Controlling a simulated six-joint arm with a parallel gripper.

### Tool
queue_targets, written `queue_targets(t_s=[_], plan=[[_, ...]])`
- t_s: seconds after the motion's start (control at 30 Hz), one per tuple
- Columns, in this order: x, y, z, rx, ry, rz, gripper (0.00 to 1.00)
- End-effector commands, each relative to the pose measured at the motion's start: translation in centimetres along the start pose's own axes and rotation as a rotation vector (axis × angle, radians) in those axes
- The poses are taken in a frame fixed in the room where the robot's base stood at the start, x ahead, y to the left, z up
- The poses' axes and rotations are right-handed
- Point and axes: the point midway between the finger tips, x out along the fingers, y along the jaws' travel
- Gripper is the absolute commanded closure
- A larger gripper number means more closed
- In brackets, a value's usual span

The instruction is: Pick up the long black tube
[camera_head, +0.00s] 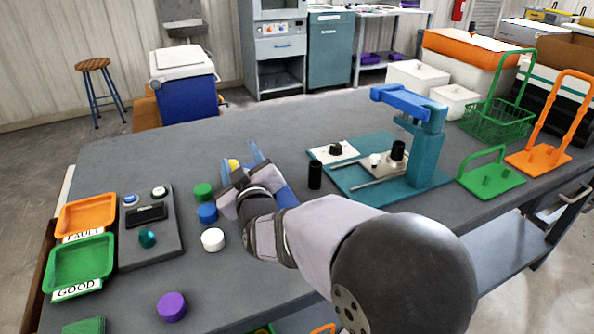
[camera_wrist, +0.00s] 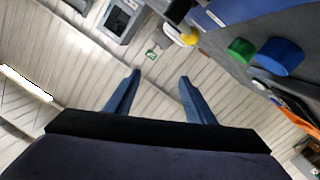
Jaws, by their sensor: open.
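A plain black tube (camera_head: 315,175) stands upright on the grey table, just left of the teal base plate (camera_head: 350,183). A shorter-looking black cylinder (camera_head: 398,150) sits on the fixture on that plate. My gripper (camera_head: 241,158) is to the left of the standing tube, apart from it, above the table's far part. In the wrist view its two blue fingers (camera_wrist: 159,76) are spread with nothing between them. The black tube does not show in the wrist view.
Green (camera_head: 203,191), blue (camera_head: 208,212), white (camera_head: 213,239) and purple (camera_head: 172,306) round pieces lie left of my arm. A yellow piece (camera_wrist: 185,38) is partly hidden behind my gripper in the head view. A teal press (camera_head: 428,150) rises right of the tube.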

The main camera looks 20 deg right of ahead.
Motion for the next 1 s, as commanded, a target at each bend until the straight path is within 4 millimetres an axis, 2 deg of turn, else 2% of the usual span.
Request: queue_targets(t_s=[0.03,0.1,0.2,0.3,0.4,0.53,0.8,1.0], plan=[[-0.2,2.5,2.6,0.104,-0.065,0.073,0.50],[-0.9,5.4,5.8,0.245,-0.133,0.173,0.50],[-2.2,8.3,9.3,0.394,-0.198,0.292,0.50],[-3.3,10.1,11.5,0.489,-0.234,0.376,0.50],[-3.9,10.9,12.7,0.536,-0.250,0.419,0.50],[-4.1,11.2,13.0,0.553,-0.255,0.433,0.50],[-2.4,11.7,13.6,0.548,-0.254,0.431,0.50],[-2.0,11.8,13.6,0.548,-0.253,0.428,0.50]])
